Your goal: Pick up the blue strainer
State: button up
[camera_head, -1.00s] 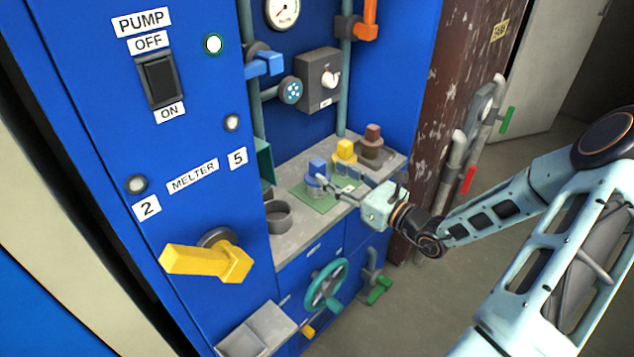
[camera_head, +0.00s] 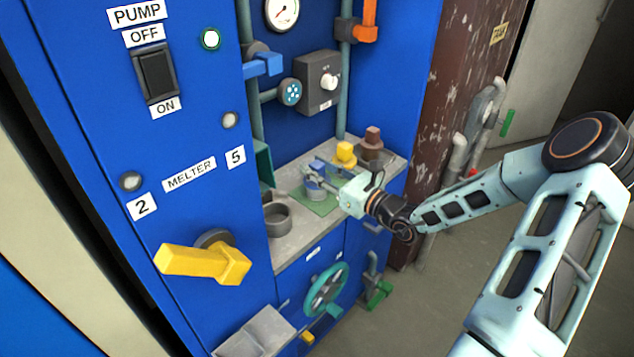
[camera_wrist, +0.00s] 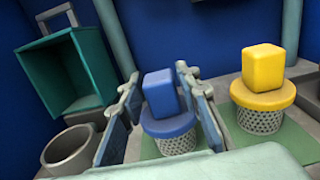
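The blue strainer (camera_wrist: 160,92) has a block-shaped blue handle on a round lid over a mesh basket. It stands upright on a green mat (camera_wrist: 148,151) on the grey counter; it also shows in the head view (camera_head: 316,166). My gripper (camera_wrist: 158,105) is open, with one finger on each side of the blue strainer. In the wrist view the right finger looks close to the handle, with a gap on the left; I cannot tell whether either touches. In the head view my gripper (camera_head: 321,180) reaches in from the right and partly covers the strainer.
A yellow strainer (camera_wrist: 262,85) stands just right of the right finger. A brown one (camera_head: 372,140) is farther back. A grey round cup (camera_wrist: 70,150) and a teal open box (camera_wrist: 68,75) are on the left. The blue cabinet wall (camera_head: 390,80) rises behind the counter.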

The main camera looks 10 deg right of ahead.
grip_shut()
